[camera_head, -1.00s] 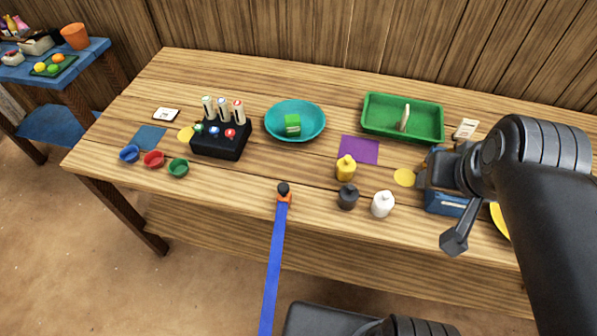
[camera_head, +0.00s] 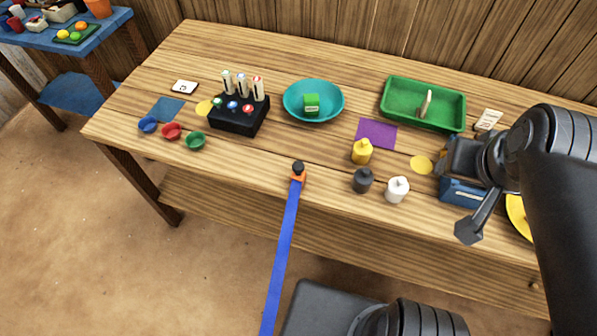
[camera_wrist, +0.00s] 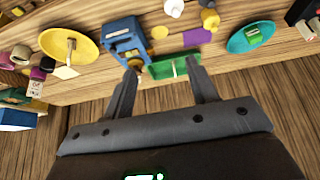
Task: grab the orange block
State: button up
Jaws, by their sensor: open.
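No separate orange block shows clearly in either view. A small orange piece (camera_head: 298,176) sits at the far end of a long blue strip (camera_head: 283,250) near the table's front edge, with a black knob above it; I cannot tell whether it is a block. My gripper (camera_wrist: 163,62) is open and empty in the wrist view, its two fingers apart in front of the green tray (camera_wrist: 182,70). In the head view my arm is at the right, above the blue box (camera_head: 462,192), well right of the orange piece. A green block (camera_head: 311,104) sits in the teal bowl (camera_head: 290,110).
The wooden table also holds a black rack (camera_head: 232,122) with several markers, small cups, a purple mat (camera_head: 376,127), and yellow (camera_head: 362,152), dark (camera_head: 362,181) and white (camera_head: 397,190) bottles. An orange pot (camera_head: 98,7) stands on a blue side table.

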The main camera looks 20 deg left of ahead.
jog(key=m+t, duration=1.2)
jog(key=m, duration=2.4)
send_near(300, 162)
jog(key=f, duration=0.2)
jog(key=w, duration=0.5)
jog(key=shift+w+d+r, duration=0.2)
jog(key=shift+w+r, duration=0.1)
jog(key=shift+w, duration=0.05)
jog(key=w, duration=0.5)
jog(key=shift+a, duration=0.25)
jog(key=shift+r, duration=0.1)
